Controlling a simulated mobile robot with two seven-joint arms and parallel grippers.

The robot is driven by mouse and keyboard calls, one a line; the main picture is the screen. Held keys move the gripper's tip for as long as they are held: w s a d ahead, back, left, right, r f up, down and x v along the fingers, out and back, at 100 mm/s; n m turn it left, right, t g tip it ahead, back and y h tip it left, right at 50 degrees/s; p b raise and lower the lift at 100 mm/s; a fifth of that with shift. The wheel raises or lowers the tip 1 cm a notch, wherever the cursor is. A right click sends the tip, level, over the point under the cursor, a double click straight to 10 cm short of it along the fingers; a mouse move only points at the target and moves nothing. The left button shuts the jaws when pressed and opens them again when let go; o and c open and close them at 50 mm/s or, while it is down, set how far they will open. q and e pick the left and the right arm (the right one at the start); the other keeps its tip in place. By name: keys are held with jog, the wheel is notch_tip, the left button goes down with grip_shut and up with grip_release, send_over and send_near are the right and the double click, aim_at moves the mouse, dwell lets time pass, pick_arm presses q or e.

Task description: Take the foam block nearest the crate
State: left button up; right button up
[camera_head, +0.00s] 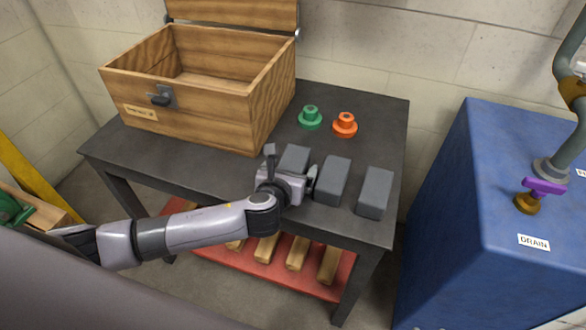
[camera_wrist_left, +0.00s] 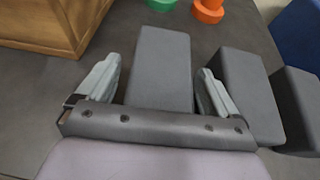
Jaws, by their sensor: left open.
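Three grey foam blocks stand in a row on the dark table. The block nearest the crate (camera_head: 294,158) is the leftmost one; the middle block (camera_head: 332,181) and the right block (camera_head: 375,193) stand to its right. The wooden crate (camera_head: 200,127) is open at the back left. My left gripper (camera_head: 291,172) is open at the near side of the nearest block. In the left wrist view that block (camera_wrist_left: 161,70) lies between the two spread fingers (camera_wrist_left: 158,92), with gaps visible on both sides. The right finger is close to the middle block (camera_wrist_left: 240,90). My right gripper is not in view.
A green flanged part (camera_head: 310,118) and an orange one (camera_head: 345,125) stand behind the blocks. A blue tank (camera_head: 450,200) stands right of the table (camera_head: 180,165). A red lower shelf (camera_head: 215,252) holds several wooden pieces. The crate's lid is raised.

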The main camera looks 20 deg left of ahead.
pick_arm(q)
jog(key=shift+w+f, duration=0.1)
jog(key=shift+w, duration=0.3)
jog(key=c, duration=1)
